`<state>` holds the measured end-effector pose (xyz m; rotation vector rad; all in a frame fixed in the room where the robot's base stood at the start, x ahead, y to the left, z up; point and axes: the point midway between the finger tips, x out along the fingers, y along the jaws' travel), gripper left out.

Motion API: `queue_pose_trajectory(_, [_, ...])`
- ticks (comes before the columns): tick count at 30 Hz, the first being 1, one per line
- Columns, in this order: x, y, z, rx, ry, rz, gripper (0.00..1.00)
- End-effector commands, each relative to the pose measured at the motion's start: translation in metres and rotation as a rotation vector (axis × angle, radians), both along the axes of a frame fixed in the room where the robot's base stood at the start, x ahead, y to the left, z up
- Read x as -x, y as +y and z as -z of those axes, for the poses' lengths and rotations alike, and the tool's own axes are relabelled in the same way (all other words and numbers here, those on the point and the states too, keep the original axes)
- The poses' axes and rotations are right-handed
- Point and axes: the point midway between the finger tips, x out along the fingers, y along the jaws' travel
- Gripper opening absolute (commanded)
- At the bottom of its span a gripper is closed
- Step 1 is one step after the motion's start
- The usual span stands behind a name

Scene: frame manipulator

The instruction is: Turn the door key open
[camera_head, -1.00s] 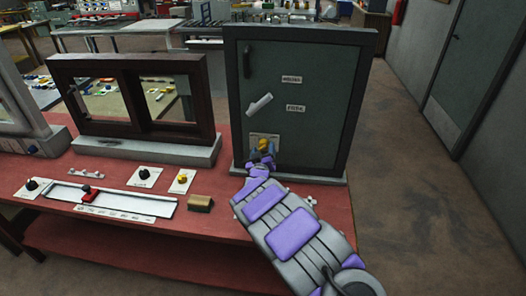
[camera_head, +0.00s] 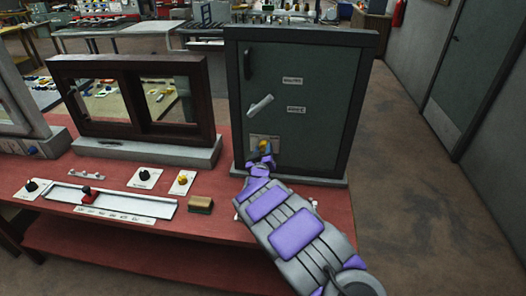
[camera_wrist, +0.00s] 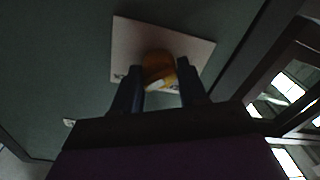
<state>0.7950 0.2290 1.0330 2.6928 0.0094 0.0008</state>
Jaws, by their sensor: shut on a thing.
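The yellow door key (camera_head: 264,146) sits on a pale plate (camera_head: 256,137) low on the left side of the dark grey-green door (camera_head: 320,110). In the wrist view the key (camera_wrist: 158,68) shows as an orange-yellow piece in front of the pale plate (camera_wrist: 190,45). My gripper (camera_head: 264,158) is at the plate and shut on the key, with one dark finger on each side of it in the wrist view (camera_wrist: 160,88). The fingers and arm hide part of the key and plate in the head view.
A white lever handle (camera_head: 260,106) and two labels are above the key. A dark window frame (camera_head: 135,62) stands to the left. A slider panel with a red knob (camera_head: 87,195), several small knobs and a brown block (camera_head: 200,205) lie on the red table (camera_head: 150,246).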

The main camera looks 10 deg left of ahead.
Motion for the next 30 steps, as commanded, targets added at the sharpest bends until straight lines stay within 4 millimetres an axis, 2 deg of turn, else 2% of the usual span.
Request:
queue_pose_trajectory(8, [0.0,0.0011,-0.0007,0.017,0.001,-0.002,0.12])
queue_pose_trajectory(14, [0.0002,0.0023,-0.0018,0.095,0.005,-0.003,0.12])
queue_pose_trajectory(30, [0.0004,0.0047,-0.0027,0.566,0.02,-0.006,0.12])
